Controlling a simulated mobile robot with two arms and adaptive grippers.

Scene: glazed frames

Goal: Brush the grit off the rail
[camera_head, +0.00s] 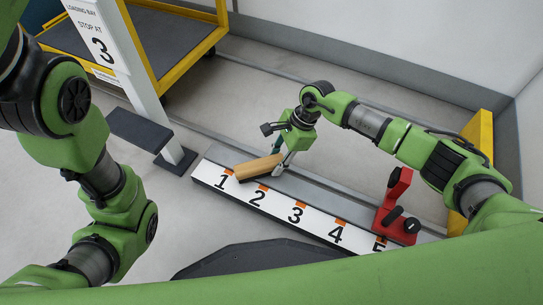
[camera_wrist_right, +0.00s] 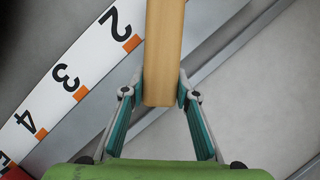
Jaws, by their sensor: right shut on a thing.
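The rail (camera_head: 325,197) is a long grey metal strip on the floor, with a white strip numbered 1 to 5 (camera_head: 318,221) along its near side. My right gripper (camera_head: 279,168) is shut on one end of a tan wooden brush (camera_head: 257,167), over the rail near numbers 1 and 2. In the right wrist view the brush (camera_wrist_right: 163,55) sits between the two teal finger pads of the gripper (camera_wrist_right: 161,88). Its bristles are hidden, and I cannot tell whether it touches the rail. No grit can be made out. My left gripper is out of view.
A red stop (camera_head: 397,210) with a black knob stands on the rail near number 5. A white post (camera_head: 128,55) with a "stop at 3" sign and a yellow cart (camera_head: 185,45) stand back left. A yellow upright (camera_head: 479,140) stands at the right, near the walls.

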